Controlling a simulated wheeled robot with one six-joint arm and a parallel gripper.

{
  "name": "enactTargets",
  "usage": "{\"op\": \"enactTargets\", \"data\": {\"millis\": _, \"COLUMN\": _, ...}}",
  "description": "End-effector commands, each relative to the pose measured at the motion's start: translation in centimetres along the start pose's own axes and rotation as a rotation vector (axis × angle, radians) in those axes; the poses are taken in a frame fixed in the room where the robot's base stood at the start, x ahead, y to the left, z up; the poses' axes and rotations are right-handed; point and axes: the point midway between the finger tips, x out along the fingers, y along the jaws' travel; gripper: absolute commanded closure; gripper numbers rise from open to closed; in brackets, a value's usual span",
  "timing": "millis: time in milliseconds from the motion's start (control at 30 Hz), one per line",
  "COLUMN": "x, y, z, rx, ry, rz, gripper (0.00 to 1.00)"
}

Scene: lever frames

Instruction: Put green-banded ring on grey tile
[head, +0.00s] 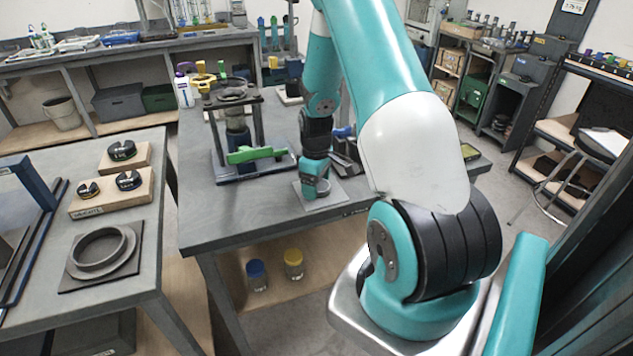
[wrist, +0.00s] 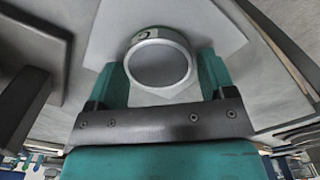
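A grey ring (wrist: 158,62) with a dark mark on its rim sits between the two teal fingers of my gripper (wrist: 163,80). The fingers lie close against both its sides and appear shut on it. A grey tile (wrist: 218,35) lies beneath the ring. In the head view, my gripper (head: 316,184) points down over this tile (head: 337,195) on the middle table, low and near its surface. I cannot tell whether the ring touches the tile.
A stand with a green lever (head: 257,154) stands left of my gripper on the middle table (head: 215,220). On the left table are dark rings on wooden blocks (head: 112,200) and a large grey ring (head: 97,252) on a dark plate. Two capped jars (head: 293,264) stand below.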

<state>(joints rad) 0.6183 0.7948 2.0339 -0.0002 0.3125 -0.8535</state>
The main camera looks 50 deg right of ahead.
Motion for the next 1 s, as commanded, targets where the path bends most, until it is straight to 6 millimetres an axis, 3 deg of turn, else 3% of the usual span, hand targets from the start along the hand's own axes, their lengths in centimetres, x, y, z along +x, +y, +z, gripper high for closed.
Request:
{"op": "enactTargets", "data": {"millis": 400, "x": -0.9, "y": 0.1, "z": 0.0, "rx": 0.000, "ry": 0.001, "rz": 0.001, "gripper": 0.16}}
{"op": "enactTargets", "data": {"millis": 800, "x": -9.0, "y": 0.1, "z": -0.1, "rx": 0.000, "ry": 0.004, "rz": 0.005, "gripper": 0.16}}
{"op": "enactTargets", "data": {"millis": 1000, "x": -11.7, "y": 0.1, "z": 0.0, "rx": 0.000, "ry": 0.002, "rz": 0.002, "gripper": 0.16}}
